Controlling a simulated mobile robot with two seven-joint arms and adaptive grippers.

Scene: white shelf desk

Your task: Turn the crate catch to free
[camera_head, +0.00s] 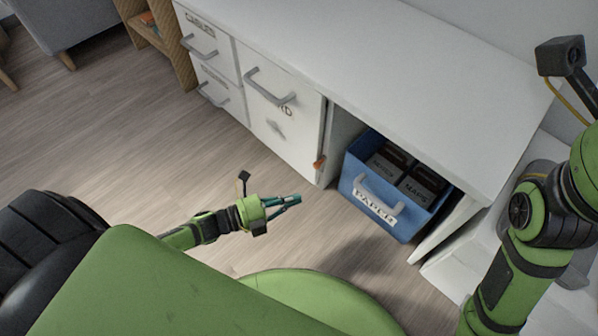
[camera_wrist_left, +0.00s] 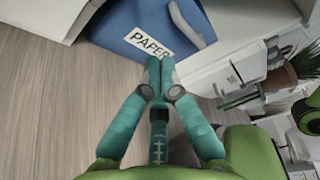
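The blue crate (camera_head: 407,227) labelled PAPER sits in the open bay under the white desk, with a light handle on its front. A small orange catch (camera_head: 319,162) is on the edge of the cabinet panel, just left of the crate; it looks roughly upright, but its exact setting is too small to tell. My left gripper (camera_head: 298,199) is in front of the bay, below the catch and apart from it. In the left wrist view its fingertips (camera_wrist_left: 160,62) meet with nothing seen between them, and the crate (camera_wrist_left: 125,28) is beyond them. My right gripper is out of view.
White drawers and a door with grey handles (camera_head: 270,88) are left of the bay. Dark boxes (camera_head: 424,183) stand in the crate. My right arm is at the right. The wooden floor (camera_head: 130,140) in front is clear. The left wrist view shows a potted plant (camera_wrist_left: 278,85).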

